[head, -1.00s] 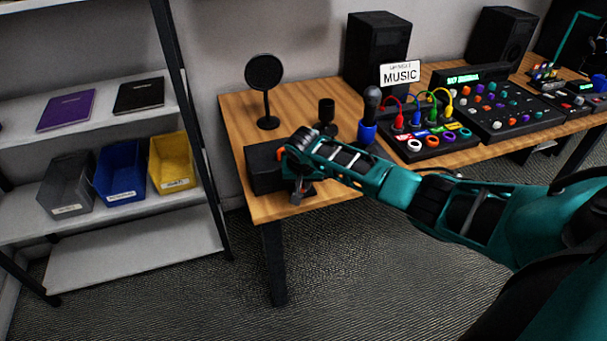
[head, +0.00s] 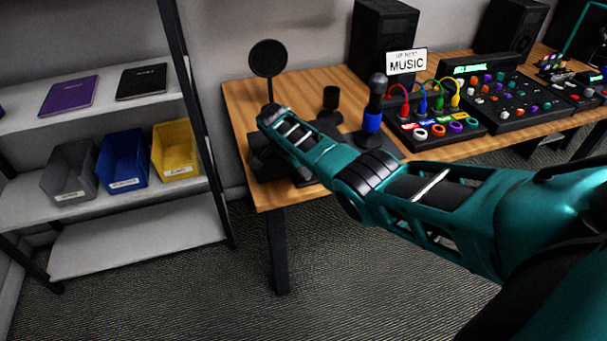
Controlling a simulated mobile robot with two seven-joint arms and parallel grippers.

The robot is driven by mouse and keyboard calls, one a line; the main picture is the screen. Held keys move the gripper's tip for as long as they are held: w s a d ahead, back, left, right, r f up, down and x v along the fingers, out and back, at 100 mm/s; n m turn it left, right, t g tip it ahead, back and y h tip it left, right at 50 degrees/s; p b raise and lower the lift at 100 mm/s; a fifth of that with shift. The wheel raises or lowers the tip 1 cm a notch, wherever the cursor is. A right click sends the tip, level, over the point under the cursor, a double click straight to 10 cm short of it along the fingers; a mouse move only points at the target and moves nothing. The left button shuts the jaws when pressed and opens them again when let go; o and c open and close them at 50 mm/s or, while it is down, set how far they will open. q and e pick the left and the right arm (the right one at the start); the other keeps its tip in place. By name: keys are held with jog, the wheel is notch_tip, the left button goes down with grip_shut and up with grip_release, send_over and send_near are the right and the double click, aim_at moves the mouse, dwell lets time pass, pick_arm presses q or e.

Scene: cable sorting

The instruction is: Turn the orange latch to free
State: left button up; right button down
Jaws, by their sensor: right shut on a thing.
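A black box (head: 262,166) sits at the left front corner of the wooden table. The orange latch is not visible now; my right wrist and forearm cover that part of the box. My right gripper (head: 272,140) is at the box, mostly hidden behind my own wrist. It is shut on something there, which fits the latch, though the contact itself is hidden. How far the latch is turned cannot be seen. My left gripper is not in view.
A round black pop filter (head: 267,58) stands behind the box. A blue-ringed black microphone (head: 374,105) and a patch panel with coloured cables (head: 436,126) stand to the right. A shelf with grey, blue and yellow bins (head: 122,160) is at left.

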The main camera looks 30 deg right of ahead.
jog(key=m+g+b, duration=0.1)
jog(key=m+b, duration=0.2)
jog(key=shift+w+f, duration=0.15)
jog(key=shift+g+b, duration=0.3)
jog(key=shift+b, duration=0.05)
jog(key=shift+d+m, duration=0.1)
jog(key=shift+m, duration=0.2)
jog(key=c, duration=1.2)
grip_release()
jog(key=shift+r, duration=0.25)
jog(key=shift+o, duration=0.2)
